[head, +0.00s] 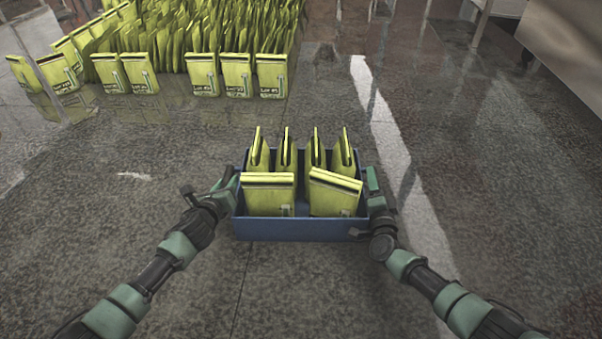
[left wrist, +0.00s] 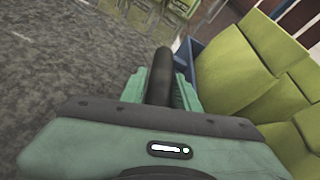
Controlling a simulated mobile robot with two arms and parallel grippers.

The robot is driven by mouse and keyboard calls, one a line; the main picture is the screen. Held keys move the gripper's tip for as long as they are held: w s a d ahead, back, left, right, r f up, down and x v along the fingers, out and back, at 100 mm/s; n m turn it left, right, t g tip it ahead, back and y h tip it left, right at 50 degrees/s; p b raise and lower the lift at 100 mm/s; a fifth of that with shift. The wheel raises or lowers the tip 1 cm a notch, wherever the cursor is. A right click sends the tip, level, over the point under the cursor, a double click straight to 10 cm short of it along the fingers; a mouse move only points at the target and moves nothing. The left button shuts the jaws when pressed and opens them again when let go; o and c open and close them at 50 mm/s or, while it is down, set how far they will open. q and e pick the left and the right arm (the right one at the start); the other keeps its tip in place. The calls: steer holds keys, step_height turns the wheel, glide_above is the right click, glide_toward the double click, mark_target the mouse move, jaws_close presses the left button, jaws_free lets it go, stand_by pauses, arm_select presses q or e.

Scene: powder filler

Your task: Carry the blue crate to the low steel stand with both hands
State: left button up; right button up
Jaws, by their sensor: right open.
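The blue crate (head: 300,229) is in the lower middle of the head view, roughly level. It holds several yellow-green pouches (head: 270,195), standing in two rows. My left gripper (head: 229,184) is at the crate's left side wall, and my right gripper (head: 371,183) is at its right side wall. The right gripper is open. The left wrist view shows the left gripper (left wrist: 165,88) close beside the crate's blue wall (left wrist: 190,50). Its fingertips are too hidden to show whether it is open or shut. I cannot tell whether the crate touches the floor. No low steel stand is clearly identifiable.
Many more yellow-green pouches (head: 205,75) stand in rows on the floor at the upper left. A large grey metal panel (head: 568,40) is at the upper right, with legs of furniture (head: 481,24) near it. The floor (head: 500,190) right of the crate is clear.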

arm_select(q)
jaws_close()
arm_select(e)
steer(key=c, duration=0.7)
jaws_close()
stand_by(0.3)
arm_select(q)
steer(key=shift+w+r, duration=0.1)
steer(key=shift+r, duration=0.25)
arm_select(e)
steer(key=shift+r, duration=0.3)
